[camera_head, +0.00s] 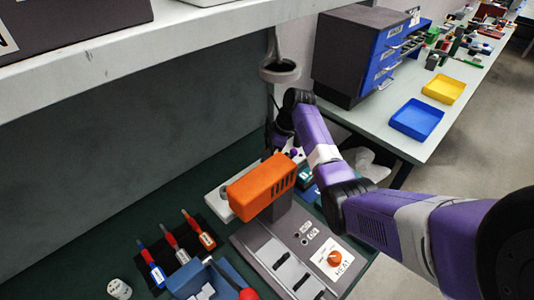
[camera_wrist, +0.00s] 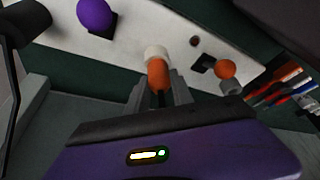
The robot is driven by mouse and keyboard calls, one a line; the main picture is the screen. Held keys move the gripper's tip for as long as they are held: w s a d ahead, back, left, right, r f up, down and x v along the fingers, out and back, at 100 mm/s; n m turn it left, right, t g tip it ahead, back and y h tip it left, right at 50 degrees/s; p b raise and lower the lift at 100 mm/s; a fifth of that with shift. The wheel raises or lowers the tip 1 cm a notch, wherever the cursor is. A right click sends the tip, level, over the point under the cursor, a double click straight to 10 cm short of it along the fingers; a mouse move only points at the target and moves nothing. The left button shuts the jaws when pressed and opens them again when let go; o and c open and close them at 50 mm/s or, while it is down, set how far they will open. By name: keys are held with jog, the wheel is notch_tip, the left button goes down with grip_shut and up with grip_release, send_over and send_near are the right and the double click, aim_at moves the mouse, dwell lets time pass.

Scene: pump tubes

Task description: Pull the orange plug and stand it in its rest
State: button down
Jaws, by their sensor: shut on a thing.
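In the wrist view, my gripper (camera_wrist: 161,90) is shut on the orange plug (camera_wrist: 158,74), an orange rounded piece with a white end (camera_wrist: 156,53) beyond it. The plug is over the pale board (camera_wrist: 135,38); I cannot tell whether its end is in the board or clear of it. A second orange rounded piece (camera_wrist: 226,69) stands to the right, beside a black square patch (camera_wrist: 203,64). In the head view, my gripper (camera_head: 272,152) is behind the orange box and mostly hidden, and the held plug cannot be made out.
A purple ball (camera_wrist: 95,14) sits by another black patch on the board. In the head view, an orange slotted box (camera_head: 258,188) on a grey device stands in front of my gripper. Several screwdrivers (camera_head: 172,242) lie left, and a grey ring holder (camera_head: 280,70) hangs above.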

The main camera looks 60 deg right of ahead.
jog(key=shift+r+p, duration=0.6)
jog(key=shift+r, duration=0.15)
dwell(0.3)
